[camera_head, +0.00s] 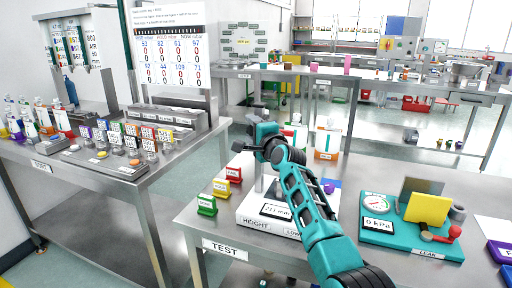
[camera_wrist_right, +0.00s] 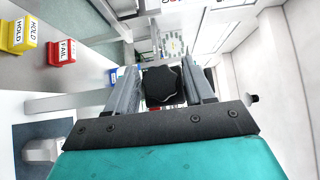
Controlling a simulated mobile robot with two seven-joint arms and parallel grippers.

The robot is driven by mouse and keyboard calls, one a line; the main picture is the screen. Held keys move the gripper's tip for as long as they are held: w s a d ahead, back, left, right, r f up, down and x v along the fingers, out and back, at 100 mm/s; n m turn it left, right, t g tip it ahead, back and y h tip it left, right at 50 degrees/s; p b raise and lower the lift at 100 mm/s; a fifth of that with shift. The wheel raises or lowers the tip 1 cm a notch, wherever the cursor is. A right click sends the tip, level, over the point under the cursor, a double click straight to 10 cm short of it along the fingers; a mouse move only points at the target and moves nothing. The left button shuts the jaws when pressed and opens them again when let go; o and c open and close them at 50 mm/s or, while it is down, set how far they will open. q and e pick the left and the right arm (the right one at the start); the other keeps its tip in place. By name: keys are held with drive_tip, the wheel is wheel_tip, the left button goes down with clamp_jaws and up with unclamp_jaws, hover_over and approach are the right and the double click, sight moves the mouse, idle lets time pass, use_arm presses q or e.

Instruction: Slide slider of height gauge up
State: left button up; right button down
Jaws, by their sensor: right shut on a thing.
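The height gauge (camera_head: 256,224) has a white base labelled HEIGHT and a small display that seems to read 211 mm. It stands on the TEST table, its upright mostly hidden behind my right arm in the head view. In the right wrist view my right gripper (camera_wrist_right: 163,88) is shut on a black scalloped knob (camera_wrist_right: 166,86), which sits between the two grey fingers. The knob appears to belong to the gauge's slider. In the head view my teal right gripper (camera_head: 262,136) is at the upper part of the gauge, covering the slider. My left gripper does not show.
Red (camera_head: 234,174), yellow (camera_head: 221,187) and green (camera_head: 207,205) sign blocks stand left of the gauge. A teal leak tester (camera_head: 412,238) stands to the right. A second bench (camera_head: 62,163) with several small parts is at left, with a floor gap between.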

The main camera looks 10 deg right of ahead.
drive_tip(key=shift+r, duration=0.5)
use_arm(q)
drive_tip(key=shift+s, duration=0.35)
use_arm(e)
drive_tip(key=shift+r, duration=0.1)
drive_tip(key=c, duration=0.7)
unclamp_jaws()
drive_tip(key=shift+c, duration=0.2)
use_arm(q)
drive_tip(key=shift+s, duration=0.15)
use_arm(e)
drive_tip(key=shift+s, duration=0.1)
